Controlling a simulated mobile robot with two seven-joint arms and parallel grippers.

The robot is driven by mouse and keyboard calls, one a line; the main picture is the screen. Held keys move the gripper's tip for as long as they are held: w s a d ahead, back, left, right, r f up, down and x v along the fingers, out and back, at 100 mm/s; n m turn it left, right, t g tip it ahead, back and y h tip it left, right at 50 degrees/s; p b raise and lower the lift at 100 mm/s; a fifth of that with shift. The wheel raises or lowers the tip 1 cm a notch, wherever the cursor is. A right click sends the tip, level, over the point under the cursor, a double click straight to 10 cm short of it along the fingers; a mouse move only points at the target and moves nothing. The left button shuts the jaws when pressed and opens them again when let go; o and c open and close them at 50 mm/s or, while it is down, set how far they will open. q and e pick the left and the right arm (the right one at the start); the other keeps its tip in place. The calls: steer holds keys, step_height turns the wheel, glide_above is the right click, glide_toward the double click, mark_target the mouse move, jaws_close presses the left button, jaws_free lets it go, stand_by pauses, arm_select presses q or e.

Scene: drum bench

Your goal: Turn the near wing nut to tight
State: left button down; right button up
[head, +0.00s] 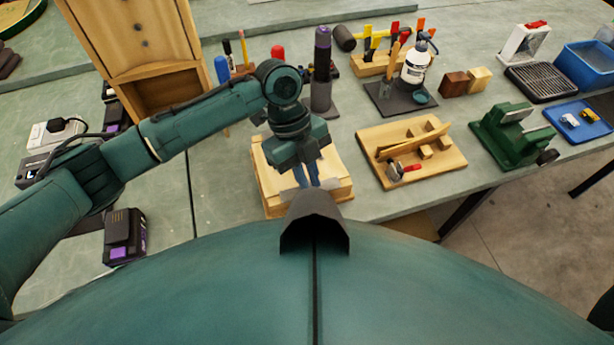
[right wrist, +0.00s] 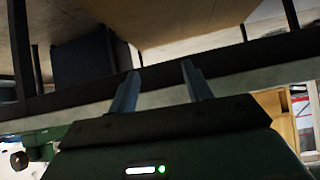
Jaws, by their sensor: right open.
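I cannot make out a wing nut in either view. In the head view my left gripper (head: 306,174) points down over a pale wooden block or box (head: 272,194) at the near edge of the bench. Its fingers hide part of the wood, and a dark part of my body covers its near side. Whether the fingers are apart or closed on something is too small to tell. My right gripper (right wrist: 158,72) shows only in the right wrist view. Its two fingers are apart with nothing between them.
A wooden tray (head: 446,163) with wood pieces and a red-handled tool stands to the right, with a green vise (head: 512,137) beyond. A dark post (head: 322,75) stands behind the left gripper. A wooden cabinet (head: 170,90) is at the back left, a black-purple battery (head: 125,235) at the left.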

arm_select(q)
steer(key=m, duration=0.2)
steer(key=m+y+b, duration=0.1)
steer(key=m, duration=0.1)
steer(key=shift+w+d+f+m+g+y, duration=0.1)
steer(key=shift+d+m+g+y, duration=0.1)
steer(key=shift+m+g+y, duration=0.15)
steer(key=m+y+b, duration=0.1)
steer(key=m, duration=0.1)
steer(key=m+y+b, duration=0.1)
steer(key=m, duration=0.2)
steer(key=shift+d, duration=0.2)
steer(key=m+y, duration=0.1)
steer(key=m, duration=0.1)
steer(key=m+y, duration=0.1)
steer(key=m, duration=0.2)
steer(key=shift+d+m+b, duration=0.15)
steer(key=shift+m+b, duration=0.15)
steer(key=shift+m, duration=0.05)
steer(key=m+t, duration=0.1)
steer(key=m, duration=0.1)
steer(key=m+t+y, duration=0.1)
steer(key=m, duration=0.1)
steer(key=shift+s+d, duration=0.15)
steer(key=shift+s, duration=0.05)
steer(key=shift+m, duration=0.4)
steer(key=c, duration=1.5)
jaws_free()
steer(key=shift+o, duration=0.2)
